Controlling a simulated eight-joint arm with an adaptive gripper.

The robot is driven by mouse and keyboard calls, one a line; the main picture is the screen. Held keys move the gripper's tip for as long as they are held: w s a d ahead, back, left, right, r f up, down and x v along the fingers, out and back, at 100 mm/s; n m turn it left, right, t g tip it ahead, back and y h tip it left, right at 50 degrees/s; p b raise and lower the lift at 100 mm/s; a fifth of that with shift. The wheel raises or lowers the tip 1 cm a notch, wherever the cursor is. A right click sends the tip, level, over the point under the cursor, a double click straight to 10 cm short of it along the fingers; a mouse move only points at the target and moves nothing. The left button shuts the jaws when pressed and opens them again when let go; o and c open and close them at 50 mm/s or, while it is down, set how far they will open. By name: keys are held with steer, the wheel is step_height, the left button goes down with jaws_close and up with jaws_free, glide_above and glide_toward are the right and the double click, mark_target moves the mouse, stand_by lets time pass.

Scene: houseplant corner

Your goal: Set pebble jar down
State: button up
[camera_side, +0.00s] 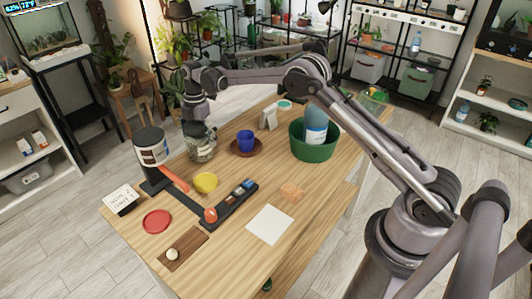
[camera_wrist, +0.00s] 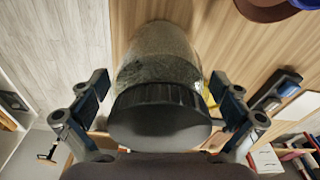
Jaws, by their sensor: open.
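The pebble jar (camera_side: 202,148) is clear glass with grey contents and a black lid. It stands upright on the wooden table near its far left edge. In the wrist view the jar body (camera_wrist: 158,50) meets the wood, and its black lid (camera_wrist: 160,115) faces me. My gripper (camera_side: 199,123) is directly above the jar in the side view. In the wrist view my gripper (camera_wrist: 160,98) is open, with one finger on each side of the lid and gaps showing. The side view is too small to show the fingers clearly.
A green basin (camera_side: 313,151) holds a bottle (camera_side: 316,125).

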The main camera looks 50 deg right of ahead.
steer(key=shift+r, duration=0.15)
steer(key=r, duration=0.7)
steer(key=d+r, duration=0.1)
steer(key=r, duration=0.2)
steer(key=shift+w+d+r, duration=0.1)
steer(key=shift+r, duration=1.05)
steer(key=s+a+r+m+t, duration=0.1)
steer(key=s+r+m+t, duration=0.1)
steer(key=s+r+m, duration=0.5)
steer(key=s+r+m+t, duration=0.2)
steer(key=s+r+m, duration=0.15)
steer(key=s, duration=0.55)
steer(key=s+f+m+t, duration=0.1)
steer(key=s+f+m, duration=0.1)
steer(key=s, duration=0.4)
steer(key=s+f+m+t, duration=0.1)
steer(key=s+f+m, duration=0.2)
steer(key=s, duration=0.3)
steer(key=s+f+m+t+h, duration=0.1)
steer(key=s+f+m, duration=0.1)
steer(key=s+m, duration=0.2)
steer(key=s, duration=0.3)
steer(key=shift+a+f, duration=0.2)
steer(key=shift+f, duration=0.1)
